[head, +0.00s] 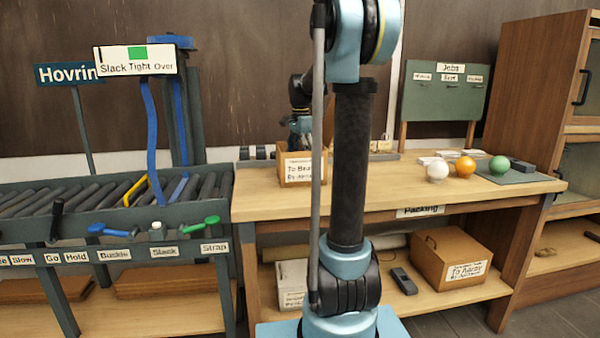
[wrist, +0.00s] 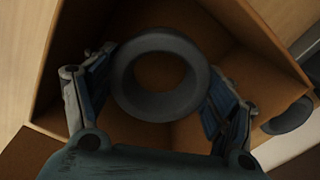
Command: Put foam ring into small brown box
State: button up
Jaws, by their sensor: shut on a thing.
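A dark grey foam ring (wrist: 160,108) is between the two fingers of my gripper (wrist: 162,78) in the wrist view, with its hole facing the camera. My gripper is shut on it. The ring is over the open small brown box (wrist: 262,62), whose inner walls and floor show around it. I cannot tell how far above the floor it is. In the head view the small brown box (head: 293,177) stands on the bench with a white label on its front. My arm column hides its right side, and the ring cannot be made out there.
A dark rounded thing (wrist: 288,117) is at the box's right edge in the wrist view. White, orange (head: 465,166) and green balls sit at the bench's right. A larger brown box (head: 437,262) is on the shelf below. The bench left of the small box is mostly clear.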

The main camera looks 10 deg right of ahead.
jog(key=shift+f, duration=2.8)
jog(key=o, duration=0.8)
jog(key=shift+f, duration=0.1)
notch_tip(320, 180, up, 12)
jog(key=shift+r, duration=0.15)
